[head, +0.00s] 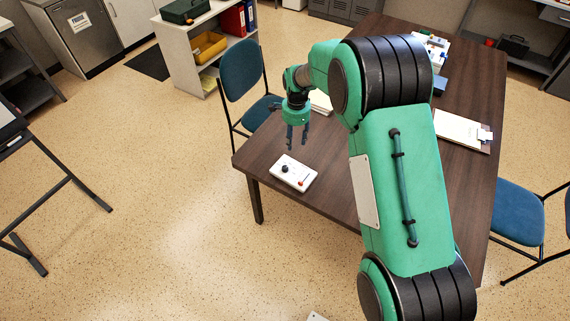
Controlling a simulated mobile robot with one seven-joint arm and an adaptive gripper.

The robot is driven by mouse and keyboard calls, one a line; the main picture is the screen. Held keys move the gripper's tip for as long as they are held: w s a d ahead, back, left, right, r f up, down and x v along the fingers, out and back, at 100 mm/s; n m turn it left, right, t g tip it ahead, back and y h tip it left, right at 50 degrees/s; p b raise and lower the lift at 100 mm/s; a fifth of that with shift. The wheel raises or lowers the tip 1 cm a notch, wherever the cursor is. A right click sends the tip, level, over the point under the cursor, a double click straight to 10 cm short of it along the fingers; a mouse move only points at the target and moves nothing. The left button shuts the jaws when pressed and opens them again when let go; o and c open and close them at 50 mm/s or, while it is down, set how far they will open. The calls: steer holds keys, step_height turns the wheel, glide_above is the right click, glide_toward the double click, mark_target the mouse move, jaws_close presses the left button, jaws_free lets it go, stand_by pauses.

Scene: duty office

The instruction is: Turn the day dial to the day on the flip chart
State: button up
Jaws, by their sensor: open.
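A white box (304,177) lies on the dark wooden table near its left front corner. A round black knob (285,169) and a small red part (300,183) sit on its top; the markings are too small to read. This looks like the day dial. My gripper (297,140) is open and empty, pointing down above the table just behind the box, apart from it. At the left edge, part of a dark-framed stand (40,140) shows with the edge of a panel; I cannot tell if it is the flip chart. No written day is readable.
The table (330,205) also holds a clipboard (460,129) at right and papers (320,101) behind my gripper. Blue chairs stand at the left (241,72) and right (518,212). A white shelf (203,62) stands behind.

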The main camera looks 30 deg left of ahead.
glide_above(285, 167)
step_height(285, 167, down, 4)
steer(key=shift+f, duration=0.15)
steer(key=shift+f, duration=0.15)
step_height(285, 167, down, 14)
steer(key=shift+r, duration=0.25)
stand_by(0.6)
steer(key=shift+c, duration=0.3)
jaws_close()
